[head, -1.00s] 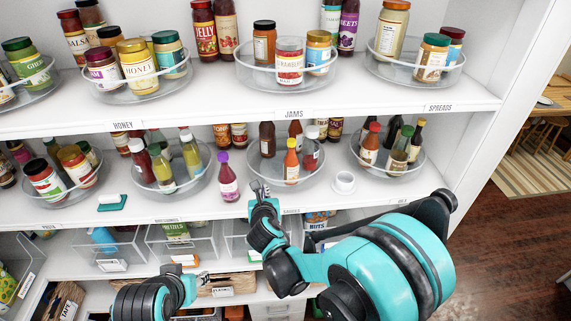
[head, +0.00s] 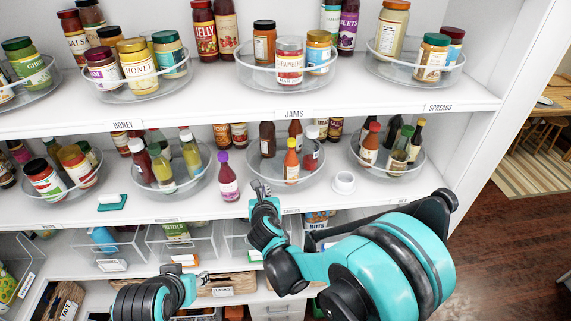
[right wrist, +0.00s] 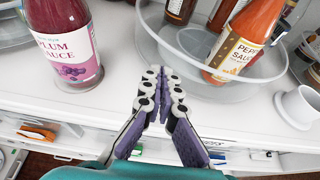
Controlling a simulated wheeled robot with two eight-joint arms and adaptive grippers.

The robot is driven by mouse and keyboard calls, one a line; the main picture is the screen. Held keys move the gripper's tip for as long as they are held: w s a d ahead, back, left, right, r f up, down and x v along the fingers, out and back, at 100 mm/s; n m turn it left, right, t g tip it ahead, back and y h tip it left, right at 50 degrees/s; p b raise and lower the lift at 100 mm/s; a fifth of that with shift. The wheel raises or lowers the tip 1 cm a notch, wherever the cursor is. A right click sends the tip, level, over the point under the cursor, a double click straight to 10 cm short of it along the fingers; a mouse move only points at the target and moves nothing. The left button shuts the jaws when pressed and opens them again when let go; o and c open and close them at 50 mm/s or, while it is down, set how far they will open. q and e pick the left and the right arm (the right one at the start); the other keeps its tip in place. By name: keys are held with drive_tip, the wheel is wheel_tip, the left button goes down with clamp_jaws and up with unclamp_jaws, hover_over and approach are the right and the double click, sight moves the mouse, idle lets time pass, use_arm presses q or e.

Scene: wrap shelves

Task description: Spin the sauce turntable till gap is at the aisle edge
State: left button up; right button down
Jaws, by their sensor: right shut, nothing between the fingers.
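The sauce turntable (head: 262,178) is a clear round tray on the middle shelf above the "SAUCES" label. It holds an orange pepper sauce bottle (head: 291,166) at the front and darker bottles at the back and right. Its left and front-left part looks bare. In the right wrist view its clear rim (right wrist: 225,88) curves just beyond my fingertips. My right gripper (head: 260,187) is shut and empty at the turntable's front-left edge; I cannot tell whether it touches the rim. My left gripper (head: 203,278) is low, in front of the lower shelf, its fingers too small to judge.
A plum sauce bottle (right wrist: 62,40) stands on the shelf just left of my right gripper. A white cup (right wrist: 300,106) stands to the right. Other bottle turntables flank this one (head: 388,168). A teal-and-white item (head: 111,203) lies further left on the shelf.

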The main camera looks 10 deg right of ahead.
sight(286, 187)
drive_tip(key=shift+w+d, duration=0.3)
drive_tip(key=shift+w, duration=0.2)
drive_tip(key=shift+d, duration=0.1)
drive_tip(key=shift+s+d, duration=0.7)
drive_tip(key=shift+d, duration=0.2)
drive_tip(key=shift+b, duration=0.3)
drive_tip(key=shift+s+d, duration=0.2)
drive_tip(key=shift+d, duration=0.9)
drive_tip(key=shift+d, duration=0.15)
drive_tip(key=shift+d+b, duration=0.3)
drive_tip(key=shift+d, duration=0.7)
